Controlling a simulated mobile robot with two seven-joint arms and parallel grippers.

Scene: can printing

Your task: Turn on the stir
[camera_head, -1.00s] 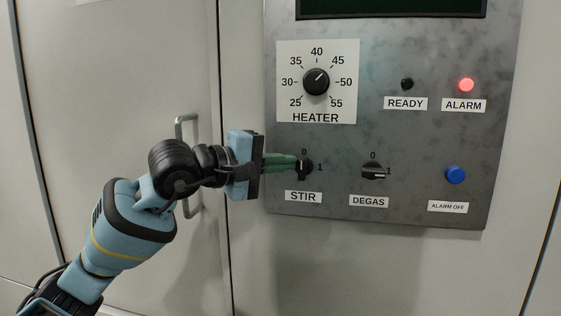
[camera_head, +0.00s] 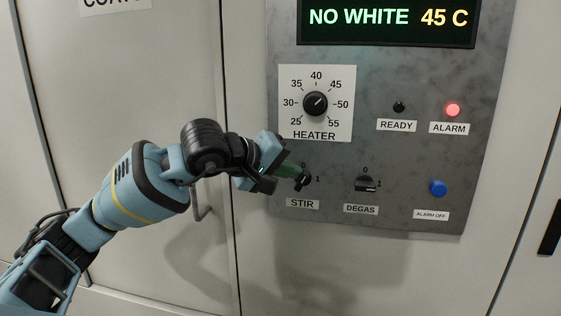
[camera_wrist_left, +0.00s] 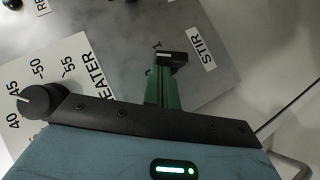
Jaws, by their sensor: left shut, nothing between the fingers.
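The STIR knob (camera_head: 304,181) is a small black rotary switch with marks 0 and 1, above its STIR label (camera_head: 302,204). It looks turned at a slant from upright, on the way from 0 towards 1; its exact setting is hard to read. My left gripper (camera_head: 296,173) has its green fingers shut and empty, with the tips against or right beside the knob's left side. In the left wrist view the green fingers (camera_wrist_left: 163,85) end at the black STIR knob (camera_wrist_left: 172,59), partly covering it. My right gripper is out of view.
The HEATER dial (camera_head: 316,103) is just above. The DEGAS switch (camera_head: 367,184) and blue ALARM OFF button (camera_head: 438,188) are to the right. The ALARM lamp (camera_head: 453,110) glows red; READY (camera_head: 399,107) is dark. The display (camera_head: 388,18) reads "NO WHITE 45 C".

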